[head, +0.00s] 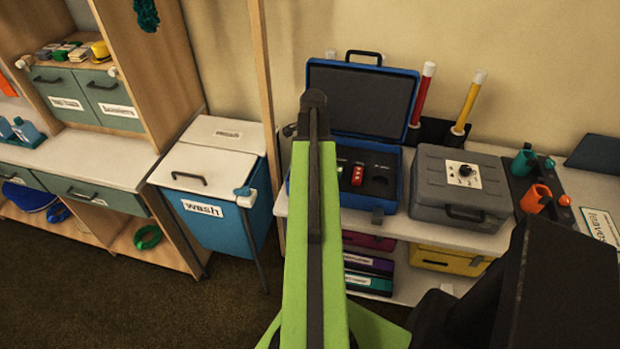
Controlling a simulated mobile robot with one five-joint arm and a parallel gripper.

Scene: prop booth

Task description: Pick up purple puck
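I cannot make out a purple puck in the head view. An open blue case (362,97) stands on the white bench, with a dark foam insert holding a small red item (357,175) and a small green item. My green arm link covers the left part of the case, so some of its contents are hidden. No gripper fingers can be made out; a dark mass of my own body fills the lower right.
A grey case (462,188) and a dark rack with teal and orange holders (536,199) stand right of the blue case. Red and yellow tubes stand behind. Purple, green and yellow boxes (445,261) lie below. A blue wash bin (211,225) and wooden shelving are left.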

